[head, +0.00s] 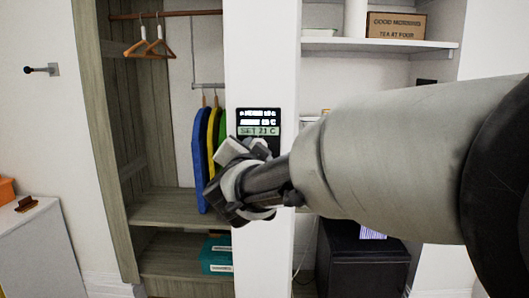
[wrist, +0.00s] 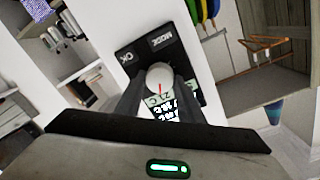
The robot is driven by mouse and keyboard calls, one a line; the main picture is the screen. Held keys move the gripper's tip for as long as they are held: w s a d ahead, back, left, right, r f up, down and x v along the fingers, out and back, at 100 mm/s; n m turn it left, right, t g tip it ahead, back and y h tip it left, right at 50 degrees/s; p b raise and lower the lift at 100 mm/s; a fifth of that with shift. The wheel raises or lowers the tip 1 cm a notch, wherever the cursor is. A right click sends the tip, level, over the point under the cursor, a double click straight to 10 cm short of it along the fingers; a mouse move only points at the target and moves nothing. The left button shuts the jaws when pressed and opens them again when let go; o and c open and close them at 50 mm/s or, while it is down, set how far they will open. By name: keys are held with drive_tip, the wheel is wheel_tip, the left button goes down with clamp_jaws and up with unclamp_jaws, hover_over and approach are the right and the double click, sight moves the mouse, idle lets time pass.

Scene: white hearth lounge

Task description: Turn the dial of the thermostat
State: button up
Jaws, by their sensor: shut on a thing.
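The thermostat (head: 258,117) is a dark panel on the white pillar in the middle of the head view. Its display shows small lines, the lowest a pale "SET" line that seems to read 21 C. My gripper (wrist: 160,92) is shut on the dial, a dark finger on each side. In the head view my gripper (head: 240,170) covers the dial and the thermostat's lower part.

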drive_tip(key=o, duration=1.1)
drive_tip(key=shift+c, duration=0.2)
drive_tip(key=s+a+p, duration=0.1)
drive_tip(key=s+p, duration=0.3)
drive_tip(key=s, duration=1.3)
drive_tip(key=shift+s+a+r, duration=0.15)
drive_tip(key=shift+s+r, duration=0.05)
drive_tip(key=shift+r, duration=0.15)
drive_tip(key=shift+r, duration=0.1)
